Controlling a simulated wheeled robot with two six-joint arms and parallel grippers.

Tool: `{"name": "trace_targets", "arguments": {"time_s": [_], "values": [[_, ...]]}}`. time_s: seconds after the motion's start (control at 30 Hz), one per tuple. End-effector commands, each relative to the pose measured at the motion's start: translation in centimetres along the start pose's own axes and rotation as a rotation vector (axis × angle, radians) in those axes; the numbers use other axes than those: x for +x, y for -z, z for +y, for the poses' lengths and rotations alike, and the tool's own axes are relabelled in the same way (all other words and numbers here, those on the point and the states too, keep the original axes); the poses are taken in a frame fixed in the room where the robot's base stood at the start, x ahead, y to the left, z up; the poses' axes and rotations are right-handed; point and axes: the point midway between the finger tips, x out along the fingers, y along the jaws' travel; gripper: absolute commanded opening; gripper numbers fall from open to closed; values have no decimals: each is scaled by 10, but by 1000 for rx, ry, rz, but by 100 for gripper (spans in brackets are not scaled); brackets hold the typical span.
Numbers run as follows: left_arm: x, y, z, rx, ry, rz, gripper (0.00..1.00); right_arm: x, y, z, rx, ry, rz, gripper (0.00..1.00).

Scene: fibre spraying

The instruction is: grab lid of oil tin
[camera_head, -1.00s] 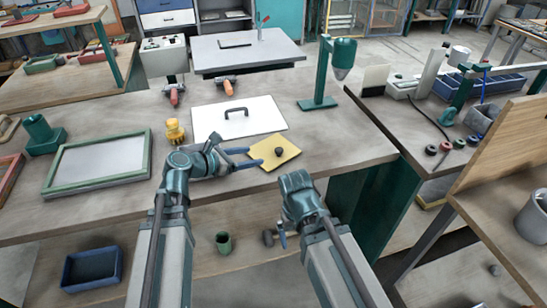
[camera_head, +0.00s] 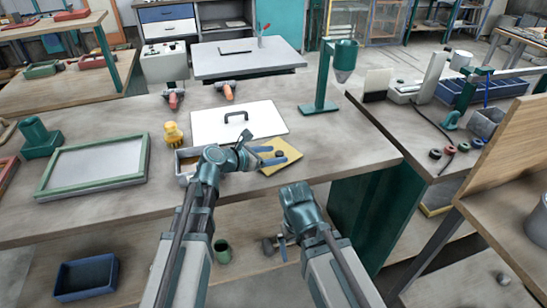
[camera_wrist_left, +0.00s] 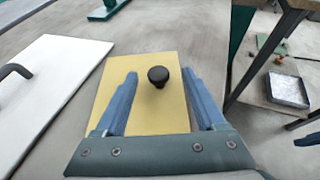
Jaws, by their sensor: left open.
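My left gripper (camera_head: 279,154) is open over the lid. In the left wrist view its two blue fingers (camera_wrist_left: 159,74) appear on either side of the knob, with gaps on both sides. A grey open box (camera_head: 184,166), perhaps the tin, stands left of my left wrist and is partly hidden by it. My right gripper (camera_head: 281,246) hangs low in front of the bench, its jaws unclear.
The white board with a black handle (camera_head: 265,119) lies behind the lid. A yellow object (camera_head: 173,134), a green-framed tray (camera_head: 142,160) and a green stand (camera_head: 319,106) are also on the bench. The bench's front edge is close to my arms.

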Motion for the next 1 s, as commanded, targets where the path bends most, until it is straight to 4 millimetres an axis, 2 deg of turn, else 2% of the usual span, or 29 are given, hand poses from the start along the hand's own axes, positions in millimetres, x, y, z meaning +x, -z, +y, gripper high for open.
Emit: {"name": "trace_targets", "arguments": {"time_s": [0.1, 0.2, 0.43, 0.83, 1.0], "values": [[22, 2, 4, 0, 1, 0, 72, 10, 1, -1, 0, 0, 0, 100], [31, 1, 3, 0, 0, 0, 72, 13, 1, -1, 0, 0, 0, 100], [31, -1, 2, -1, -1, -1, 72, 11, 1, -1, 0, 0, 0, 100], [31, -1, 2, -1, -1, 0, 0, 11, 1, -1, 0, 0, 0, 100], [31, -1, 2, -1, -1, -1, 0, 11, 1, -1, 0, 0, 0, 100]]}}
